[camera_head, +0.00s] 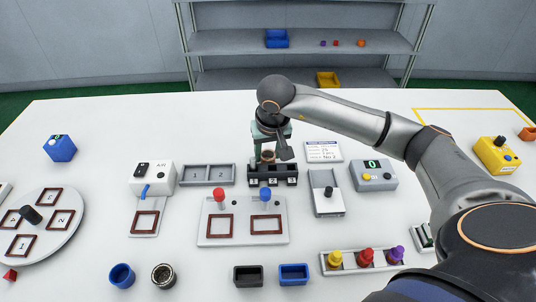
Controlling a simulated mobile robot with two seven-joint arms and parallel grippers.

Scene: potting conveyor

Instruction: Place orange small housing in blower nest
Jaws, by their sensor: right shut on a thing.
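My right gripper (268,143) is above the back of the table's middle, pointing down. It is shut on a small brownish-orange round part (268,156), which looks like the orange small housing. The part is at the back edge of a black slotted rack (272,180); I cannot tell whether it touches the rack. The white blower unit (163,174), marked AIR, stands to the left with a blue lever. Its nest, a dark-red square frame (145,223), lies in front of it and looks empty. My left gripper is not in view.
A grey two-part tray (207,174) lies between the blower and the rack. A plate with red and blue knobs (243,236) is in front. A round numbered dial plate (38,226) is at far left. Cups and black and blue bins (293,274) stand near the front.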

